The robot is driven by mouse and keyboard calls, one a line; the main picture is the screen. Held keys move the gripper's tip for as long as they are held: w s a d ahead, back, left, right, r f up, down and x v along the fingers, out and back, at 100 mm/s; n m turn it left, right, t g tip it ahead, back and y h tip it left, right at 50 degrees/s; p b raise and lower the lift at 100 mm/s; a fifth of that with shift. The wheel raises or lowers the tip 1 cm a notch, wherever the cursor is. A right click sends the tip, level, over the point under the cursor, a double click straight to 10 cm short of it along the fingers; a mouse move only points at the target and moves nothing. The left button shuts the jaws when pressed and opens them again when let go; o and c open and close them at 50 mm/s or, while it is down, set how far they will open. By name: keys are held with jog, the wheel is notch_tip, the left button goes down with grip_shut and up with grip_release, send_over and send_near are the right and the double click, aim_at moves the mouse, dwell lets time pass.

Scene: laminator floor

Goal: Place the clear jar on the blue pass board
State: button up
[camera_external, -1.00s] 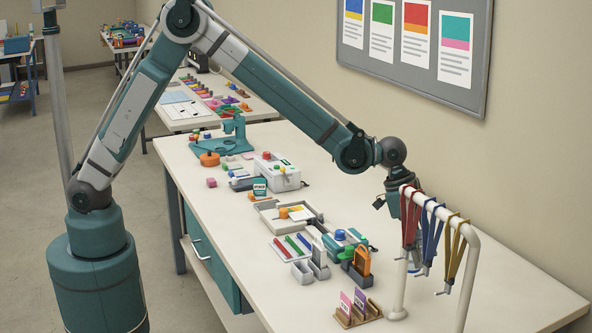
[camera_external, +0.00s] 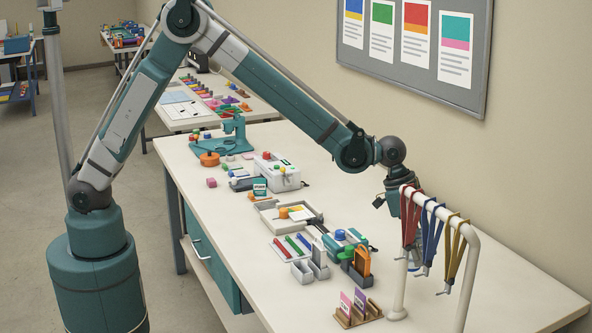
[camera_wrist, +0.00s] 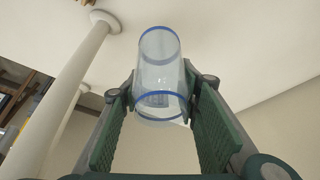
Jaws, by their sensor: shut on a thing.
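The clear jar (camera_wrist: 160,75) is a see-through cylinder with blue rings at both ends. In the wrist view it sits between the two green ribbed finger pads of my gripper (camera_wrist: 160,98), which is shut on it. In the external view my gripper (camera_external: 396,205) is above the right part of the bench, partly behind the lanyard rack. I cannot pick out the blue pass board for certain; a pale blue flat sheet (camera_external: 174,97) lies on the far table.
The lanyard rack (camera_external: 474,240), a white bent tube with red, blue and yellow lanyards, stands close to my gripper. A wooden card holder (camera_external: 360,318), grey bins (camera_external: 303,271), a tray (camera_external: 268,218) and a white machine (camera_external: 282,176) stand to the left. The bench's right end is clear.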

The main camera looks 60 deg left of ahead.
jog(key=w+a+n+t+y, duration=0.15)
jog(key=w+a, duration=0.25)
jog(key=a, duration=1)
jog(key=w+a+r+n+b, duration=0.1)
jog(key=w+a+n, duration=0.25)
jog(key=a, duration=1.05)
jog(key=w+a+n+y, duration=0.1)
jog(key=w+a, duration=0.4)
jog(key=a, duration=0.9)
jog(key=s+a+n+y, duration=0.1)
jog(key=s+a+n, duration=0.2)
jog(key=a, duration=1.5)
jog(key=s+a+r+n+y+b, duration=0.1)
jog(key=s+a+n, duration=0.2)
jog(key=a, duration=1.6)
jog(key=s+a+n+y+b, duration=0.1)
jog(key=s+a+n, duration=0.2)
jog(key=s+a, duration=0.7)
jog(key=shift+a+r, duration=0.15)
jog(key=shift+a, duration=2.25)
jog(key=shift+a+r, duration=0.1)
jog(key=shift+a, duration=2.25)
jog(key=s+a+n, duration=0.2)
jog(key=s+a, duration=0.8)
jog(key=a, duration=0.2)
jog(key=shift+s+a+r+n+y+b, duration=0.15)
jog(key=shift+a+r+n+y+b, duration=0.05)
jog(key=shift+a+n+y+b, duration=0.2)
jog(key=shift+f+g, duration=0.1)
jog(key=shift+g, duration=0.15)
